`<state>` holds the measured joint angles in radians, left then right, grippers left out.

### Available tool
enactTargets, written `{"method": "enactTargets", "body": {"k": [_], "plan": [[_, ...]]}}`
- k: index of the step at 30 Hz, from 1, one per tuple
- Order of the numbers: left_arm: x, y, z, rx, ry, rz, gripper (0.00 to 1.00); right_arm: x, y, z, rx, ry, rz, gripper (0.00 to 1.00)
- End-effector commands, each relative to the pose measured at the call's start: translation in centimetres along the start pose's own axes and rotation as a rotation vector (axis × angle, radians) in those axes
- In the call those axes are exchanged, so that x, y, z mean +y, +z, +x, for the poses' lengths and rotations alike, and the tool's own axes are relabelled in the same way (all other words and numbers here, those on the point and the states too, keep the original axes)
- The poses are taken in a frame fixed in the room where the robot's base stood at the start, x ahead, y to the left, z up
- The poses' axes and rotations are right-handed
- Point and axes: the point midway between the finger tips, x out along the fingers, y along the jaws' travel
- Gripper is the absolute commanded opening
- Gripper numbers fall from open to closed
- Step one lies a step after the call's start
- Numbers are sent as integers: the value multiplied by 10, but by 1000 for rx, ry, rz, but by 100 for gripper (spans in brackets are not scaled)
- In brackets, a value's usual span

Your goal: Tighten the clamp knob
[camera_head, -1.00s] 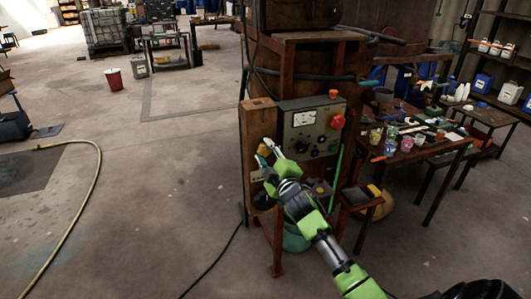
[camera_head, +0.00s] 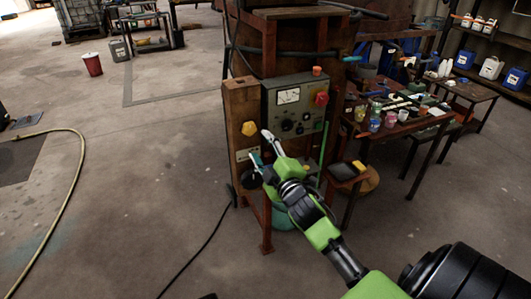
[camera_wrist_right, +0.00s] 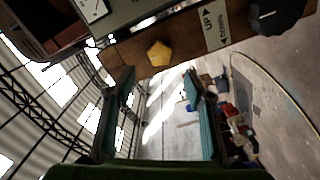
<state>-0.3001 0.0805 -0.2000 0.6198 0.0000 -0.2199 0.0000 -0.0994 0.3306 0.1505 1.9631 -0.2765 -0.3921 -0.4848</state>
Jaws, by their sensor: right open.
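A yellow lobed knob (camera_head: 248,128) sits on the face of the upright wooden post (camera_head: 239,100). It also shows in the right wrist view (camera_wrist_right: 160,53), ahead of the fingertips and roughly centred between them. My right gripper (camera_head: 260,147) is open and empty, with its fingers pointing at the post. In the head view it lies just right of and below the yellow knob, apart from it. A dark round knob (camera_wrist_right: 277,12) shows beside an UP/DOWN label (camera_wrist_right: 213,25) on the post. My left gripper is out of view.
A grey control panel (camera_head: 293,107) with a gauge and a red knob (camera_head: 322,99) adjoins the post on the right. A cluttered table (camera_head: 404,121) stands farther right.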

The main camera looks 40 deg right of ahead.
Motion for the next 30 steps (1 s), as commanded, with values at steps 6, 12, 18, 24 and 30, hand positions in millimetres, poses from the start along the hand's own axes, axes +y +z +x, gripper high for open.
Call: {"method": "enactTargets", "body": {"k": [6, 12, 18, 24, 30], "plan": [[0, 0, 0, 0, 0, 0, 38, 0, 0, -22, 0, 0, 0, 48], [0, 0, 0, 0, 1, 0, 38, 0, 0, -25, 0, 0, 0, 48], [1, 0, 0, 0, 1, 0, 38, 0, 0, -24, 0, 0, 0, 48], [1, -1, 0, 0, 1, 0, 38, 0, 0, -24, 0, 0, 1, 48], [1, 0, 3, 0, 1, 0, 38, -43, 22, -22, -39, -70, 40, 48]]}}
